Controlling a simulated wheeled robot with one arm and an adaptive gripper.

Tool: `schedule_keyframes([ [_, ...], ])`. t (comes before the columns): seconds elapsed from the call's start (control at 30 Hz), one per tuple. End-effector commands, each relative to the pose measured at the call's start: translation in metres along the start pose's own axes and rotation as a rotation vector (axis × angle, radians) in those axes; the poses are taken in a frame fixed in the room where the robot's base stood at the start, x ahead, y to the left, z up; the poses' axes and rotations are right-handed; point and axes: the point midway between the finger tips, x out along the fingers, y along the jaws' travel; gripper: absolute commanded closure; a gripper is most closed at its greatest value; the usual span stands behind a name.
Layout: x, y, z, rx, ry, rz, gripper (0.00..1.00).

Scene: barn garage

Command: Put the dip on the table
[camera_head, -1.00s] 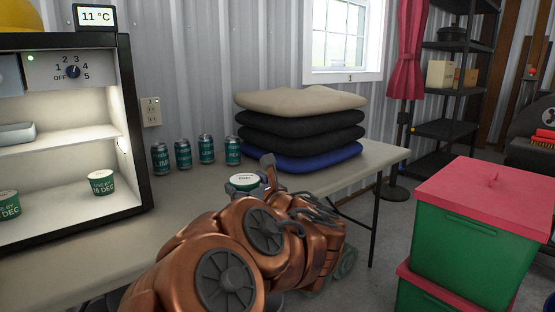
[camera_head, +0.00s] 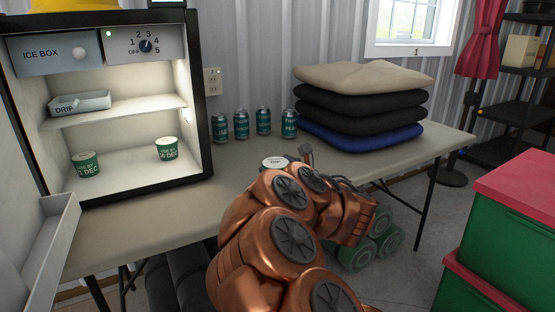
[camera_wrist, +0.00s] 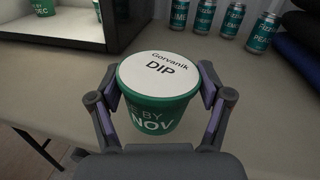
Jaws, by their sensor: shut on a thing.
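The dip is a green tub with a white lid reading "Gorvanik DIP" (camera_wrist: 158,78); its side shows "BY" and "NOV" in the wrist view. My gripper (camera_wrist: 160,108) is shut on it, one finger on each side. The tub is upright over the beige table (camera_wrist: 225,65); I cannot tell whether its base touches the top. In the head view only the lid (camera_head: 274,162) shows, behind my copper arm. The table (camera_head: 240,180) also shows there, with bare surface around the tub.
An open lit fridge (camera_head: 205,100) stands on the table at left, holding two green tubs (camera_head: 166,149) and a drip tray (camera_head: 80,103). Several teal cans (camera_head: 241,125) stand along the wall. Stacked cushions (camera_head: 360,105) are at right. Green crates with red lids (camera_head: 515,225) stand on the floor.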

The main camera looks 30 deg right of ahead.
Motion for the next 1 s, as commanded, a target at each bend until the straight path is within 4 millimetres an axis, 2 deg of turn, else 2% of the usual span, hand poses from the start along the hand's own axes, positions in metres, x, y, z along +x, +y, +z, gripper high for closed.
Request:
schedule_keyframes([
  [0.7,0.08,-0.055,-0.015,-0.001,-0.004,0.003,0.65],
  [1.0,0.091,-0.064,-0.017,-0.001,-0.004,0.002,0.65],
])
